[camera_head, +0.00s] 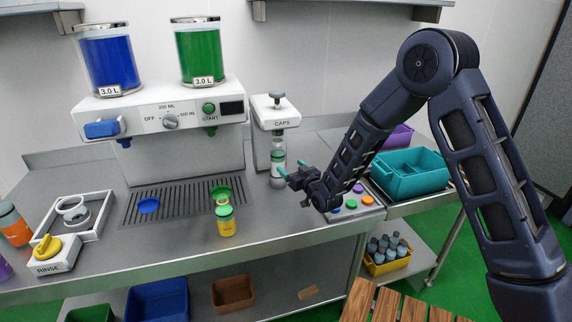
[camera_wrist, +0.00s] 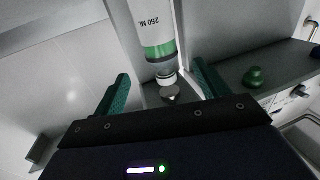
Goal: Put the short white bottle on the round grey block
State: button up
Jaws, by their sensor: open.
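The short white bottle (camera_head: 278,168) stands upright under the press marked CAPS, on what looks like the round grey block (camera_head: 277,183). In the wrist view the bottle (camera_wrist: 152,18) appears upside down, with its "250 ML" print and a green band, ahead of my fingers. The block does not show there. My gripper (camera_head: 291,167) is open just to the right of the bottle in the head view. In the wrist view its two teal fingertips (camera_wrist: 160,76) lie on either side of the bottle's top end, with gaps at both sides.
The white CAPS press (camera_head: 276,112) stands close over the bottle. The drink dispenser (camera_head: 160,108) is to its left. A yellow bottle (camera_head: 227,226) stands on the front counter. A button panel (camera_head: 352,206) and a teal crate (camera_head: 412,183) are to the right.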

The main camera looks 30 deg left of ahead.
jog(key=shift+s+d, duration=0.35)
jog(key=shift+d, duration=0.15)
